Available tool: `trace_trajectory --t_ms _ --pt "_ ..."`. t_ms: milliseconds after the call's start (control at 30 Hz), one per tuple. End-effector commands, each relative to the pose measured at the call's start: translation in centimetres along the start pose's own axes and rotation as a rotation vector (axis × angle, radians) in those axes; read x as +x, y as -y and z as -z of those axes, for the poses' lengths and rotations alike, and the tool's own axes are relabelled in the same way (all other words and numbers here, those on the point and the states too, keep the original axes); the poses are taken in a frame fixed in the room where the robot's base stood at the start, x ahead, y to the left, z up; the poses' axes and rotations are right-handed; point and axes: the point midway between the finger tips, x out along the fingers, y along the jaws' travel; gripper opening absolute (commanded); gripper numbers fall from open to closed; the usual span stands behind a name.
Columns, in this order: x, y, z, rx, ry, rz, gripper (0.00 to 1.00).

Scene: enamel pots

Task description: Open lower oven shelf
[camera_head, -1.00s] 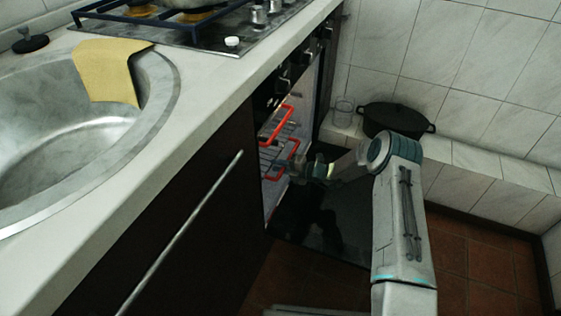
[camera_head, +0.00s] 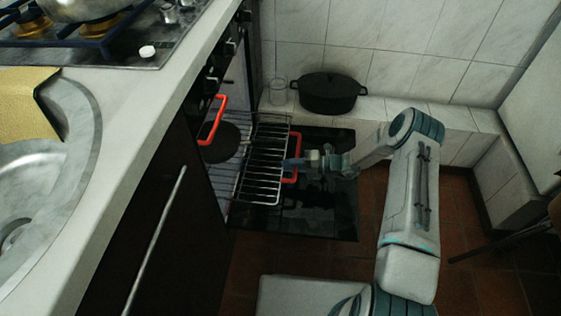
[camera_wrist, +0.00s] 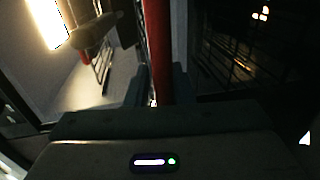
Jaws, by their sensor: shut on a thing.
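The lower oven shelf (camera_head: 262,178) is a wire rack with a red handle (camera_head: 294,150) at its front. It sticks well out of the oven over the lowered dark oven door (camera_head: 320,215). My gripper (camera_head: 296,163) is shut on the red handle. In the wrist view the handle (camera_wrist: 158,50) runs upright between the fingers. The upper red handle (camera_head: 213,120) stays back at the oven opening, partly hidden by the counter edge. A dark round pan (camera_head: 219,143) shows inside the oven beside the pulled-out rack.
A black lidded pot (camera_head: 330,95) and a clear glass (camera_head: 278,92) stand on the tiled ledge behind. The counter and a dark cabinet with a long bar handle (camera_head: 155,240) are at left. Brown tiled floor (camera_head: 355,260) is open in front of the door.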

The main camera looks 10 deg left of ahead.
Motion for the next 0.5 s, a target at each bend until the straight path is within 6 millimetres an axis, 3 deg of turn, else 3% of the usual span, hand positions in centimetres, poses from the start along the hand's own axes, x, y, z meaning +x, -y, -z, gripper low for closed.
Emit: trace_trajectory --t_ms 33,500 --pt "-0.6 1.1 0.5 0.007 -0.006 0.019 0.00" --pt "-2.1 1.4 0.4 0.007 -0.005 0.018 0.00"
